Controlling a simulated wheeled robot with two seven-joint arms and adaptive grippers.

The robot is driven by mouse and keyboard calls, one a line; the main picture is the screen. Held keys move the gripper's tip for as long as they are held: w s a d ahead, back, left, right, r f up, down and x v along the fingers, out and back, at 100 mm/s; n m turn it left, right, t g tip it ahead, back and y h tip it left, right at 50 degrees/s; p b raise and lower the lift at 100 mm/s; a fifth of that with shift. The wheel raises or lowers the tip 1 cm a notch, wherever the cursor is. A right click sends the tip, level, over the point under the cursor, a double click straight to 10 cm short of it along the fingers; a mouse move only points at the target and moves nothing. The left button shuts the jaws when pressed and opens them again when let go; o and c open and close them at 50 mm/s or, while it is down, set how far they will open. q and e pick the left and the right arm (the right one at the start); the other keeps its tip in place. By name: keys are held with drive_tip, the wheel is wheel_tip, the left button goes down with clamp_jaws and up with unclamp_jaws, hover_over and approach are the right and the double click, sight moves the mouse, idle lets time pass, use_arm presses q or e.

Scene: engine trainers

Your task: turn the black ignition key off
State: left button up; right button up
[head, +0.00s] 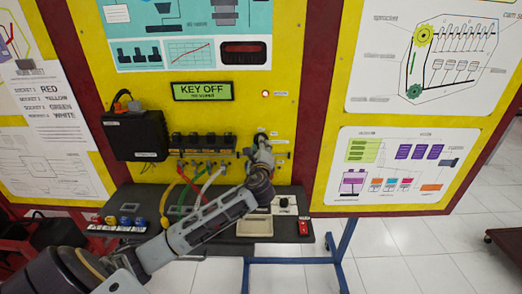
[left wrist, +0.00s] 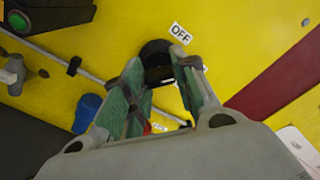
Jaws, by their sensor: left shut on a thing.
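The black ignition switch (left wrist: 152,48) sits on the yellow panel, with a white OFF label (left wrist: 180,33) beside it in the left wrist view. My left gripper (left wrist: 160,82) has its green-padded fingers on either side of the black key (left wrist: 158,74) and is shut on it. The fingers hide most of the key, so its exact angle is hard to tell. In the head view my left gripper (head: 262,150) is at the panel, right of the row of coils. The green display (head: 203,91) reads KEY OFF. My right gripper is not in view.
A black box (head: 135,136) and a row of black coils (head: 203,141) with coloured wires are mounted left of the switch. A dark shelf (head: 245,244) below carries several coloured plugs and a red switch (head: 304,228). A small indicator lamp (head: 265,93) sits above the switch.

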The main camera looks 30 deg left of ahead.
use_arm(q)
drive_tip(key=n+b, duration=0.3)
drive_tip(key=n, duration=0.4)
drive_tip(key=shift+n, duration=0.3)
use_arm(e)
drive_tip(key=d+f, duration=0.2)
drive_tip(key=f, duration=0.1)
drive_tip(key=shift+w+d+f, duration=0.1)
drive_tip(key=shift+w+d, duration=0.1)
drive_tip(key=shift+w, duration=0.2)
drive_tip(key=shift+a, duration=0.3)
use_arm(q)
drive_tip(key=o, duration=1)
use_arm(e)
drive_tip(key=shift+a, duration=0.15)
use_arm(q)
drive_tip(key=shift+s, duration=0.15)
drive_tip(key=v, duration=1.1)
drive_tip(key=shift+s+d, duration=0.15)
drive_tip(key=shift+s, duration=0.2)
